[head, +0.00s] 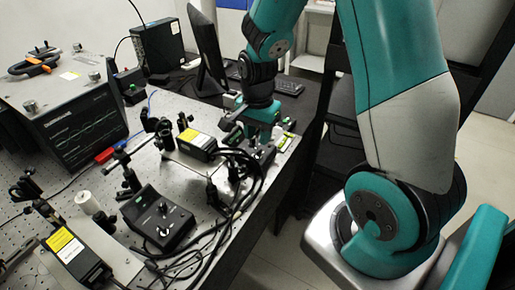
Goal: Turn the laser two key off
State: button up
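My gripper (262,128) points down at the far right edge of the optical bench, below my teal arm. Its fingertips are small and dark, and I cannot tell whether they are open or shut. A black control box (258,155) sits directly under the gripper, partly hidden by it; no key on it can be made out. A second black control box (158,222), with small knobs or a key on top, stands nearer on the bench. No readable marking shows which box belongs to laser two.
Black laser heads with yellow labels lie on the bench, one near the gripper (197,145) and one at front left (75,255). Loose black cables (225,215) run between the boxes. Floor is open at right.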

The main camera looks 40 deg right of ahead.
aim_at(258, 152)
jog(key=shift+f, duration=2.8)
grip_shut()
